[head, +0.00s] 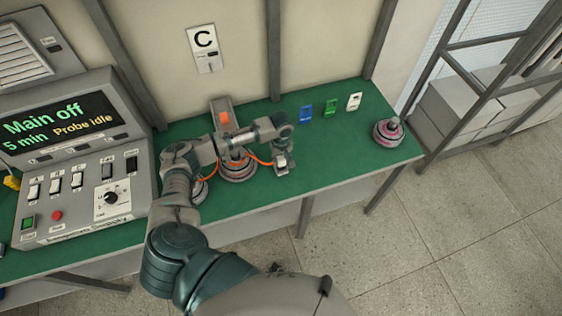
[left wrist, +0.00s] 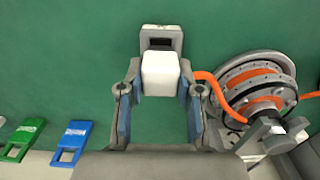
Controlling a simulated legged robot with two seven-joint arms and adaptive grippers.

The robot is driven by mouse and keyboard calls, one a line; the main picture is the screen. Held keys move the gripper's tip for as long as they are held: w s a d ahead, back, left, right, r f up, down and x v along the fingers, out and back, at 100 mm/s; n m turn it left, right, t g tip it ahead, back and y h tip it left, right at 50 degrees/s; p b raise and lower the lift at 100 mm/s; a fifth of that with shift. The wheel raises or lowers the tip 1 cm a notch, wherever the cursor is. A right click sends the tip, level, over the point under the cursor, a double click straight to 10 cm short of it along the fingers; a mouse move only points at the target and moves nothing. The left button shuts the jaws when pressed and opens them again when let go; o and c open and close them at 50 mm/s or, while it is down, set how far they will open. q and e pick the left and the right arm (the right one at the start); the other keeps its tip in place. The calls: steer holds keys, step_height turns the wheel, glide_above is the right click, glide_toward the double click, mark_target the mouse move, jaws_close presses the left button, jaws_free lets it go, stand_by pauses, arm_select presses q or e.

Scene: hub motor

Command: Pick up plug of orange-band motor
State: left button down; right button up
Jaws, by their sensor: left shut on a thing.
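The orange-band motor (left wrist: 258,85) lies on the green bench top, at the right of the left wrist view. In the head view this motor (head: 238,170) is partly hidden behind my left arm. An orange cable runs from it to a white block-shaped plug (left wrist: 160,74). My left gripper (left wrist: 160,92) is shut on this plug, one blue-padded finger on each side. A grey piece with a dark slot (left wrist: 161,40) shows just beyond the plug. In the head view my left gripper (head: 282,163) is low over the bench, right of the motor. My right gripper is out of view.
Blue (head: 305,113), green (head: 330,108) and white (head: 354,101) tags lie toward the back. A pink-banded motor (head: 388,132) sits at the bench's right end. A control console (head: 85,170) stands left.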

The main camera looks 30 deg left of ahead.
arm_select(q)
steer(key=shift+s+r, duration=0.15)
steer(key=shift+r, duration=0.6)
steer(key=s+d+r, duration=0.1)
steer(key=s+d, duration=0.1)
steer(key=s, duration=1.3)
steer(key=shift+s, duration=0.35)
